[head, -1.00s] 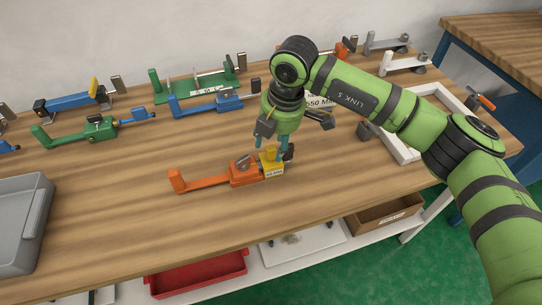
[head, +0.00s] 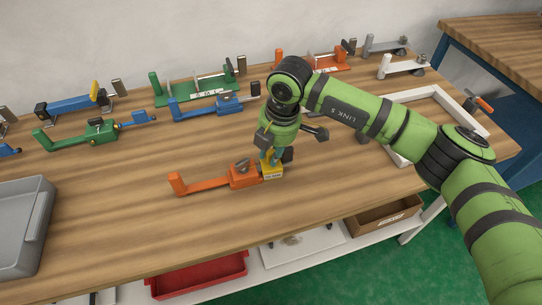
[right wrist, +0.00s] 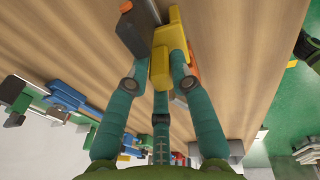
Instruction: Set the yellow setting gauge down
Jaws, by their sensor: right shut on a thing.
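The yellow setting gauge (head: 272,171), with a white label on its front, is at the right end of an orange clamp-like fixture (head: 212,183) on the wooden bench. My right gripper (head: 273,156) points down over the gauge and is shut on it. In the right wrist view the yellow gauge (right wrist: 161,66) is between the teal fingertips, with wood close behind it. A dark and grey part of the fixture (right wrist: 133,35) is beside it. I cannot tell whether the gauge touches the bench. My left gripper is out of view.
Blue (head: 205,105) and green (head: 95,135) fixtures stand toward the back. A grey bin (head: 22,225) is at the left. A white frame (head: 450,100) lies right, behind my right arm. The bench (head: 130,225) is clear in front of the orange fixture.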

